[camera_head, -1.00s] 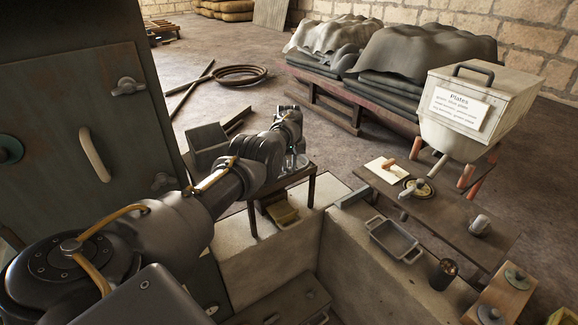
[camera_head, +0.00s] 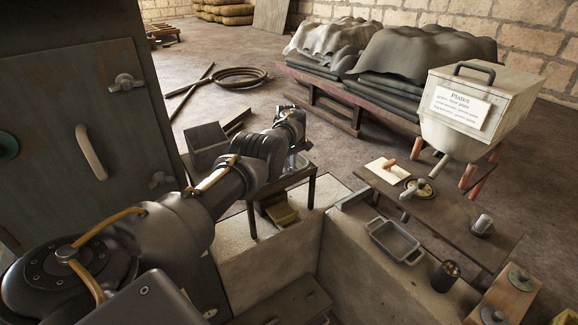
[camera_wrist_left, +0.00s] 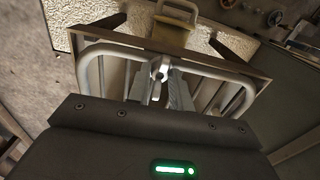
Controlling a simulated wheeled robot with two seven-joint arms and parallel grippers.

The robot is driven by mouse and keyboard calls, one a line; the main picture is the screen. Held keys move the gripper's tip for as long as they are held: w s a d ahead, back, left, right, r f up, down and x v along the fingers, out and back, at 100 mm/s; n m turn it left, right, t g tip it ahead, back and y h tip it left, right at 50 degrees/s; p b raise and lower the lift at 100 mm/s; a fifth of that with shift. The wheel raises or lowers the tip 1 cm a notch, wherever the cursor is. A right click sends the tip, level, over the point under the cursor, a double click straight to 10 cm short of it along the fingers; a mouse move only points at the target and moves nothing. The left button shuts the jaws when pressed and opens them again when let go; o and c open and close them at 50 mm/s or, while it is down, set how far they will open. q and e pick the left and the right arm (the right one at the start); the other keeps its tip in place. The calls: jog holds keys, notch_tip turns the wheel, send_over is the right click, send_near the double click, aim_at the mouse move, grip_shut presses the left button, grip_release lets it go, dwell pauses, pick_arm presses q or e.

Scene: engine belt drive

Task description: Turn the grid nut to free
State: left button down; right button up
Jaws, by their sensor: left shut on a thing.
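In the left wrist view a small shiny metal piece, which looks like the grid nut (camera_wrist_left: 160,71), sits between the fingertips of my left gripper (camera_wrist_left: 159,88). The gripper is shut on it. A pale rounded bar frame (camera_wrist_left: 101,50) with slats spreads to both sides behind the fingers. In the head view my left gripper (camera_head: 298,163) is at the small dark table beyond the low pit wall, and the nut is too small to make out there. My right gripper is in neither view.
A green-grey cabinet (camera_head: 60,110) with handles stands close on the left. A bench (camera_head: 440,215) with small parts and a white box marked Plates (camera_head: 480,100) are on the right.

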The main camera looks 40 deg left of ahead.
aim_at(289, 168)
pick_arm(q)
jog(key=c, duration=1.3)
grip_release()
jog(key=shift+o, duration=0.2)
notch_tip(289, 168, up, 11)
jog(key=shift+a+f, duration=0.1)
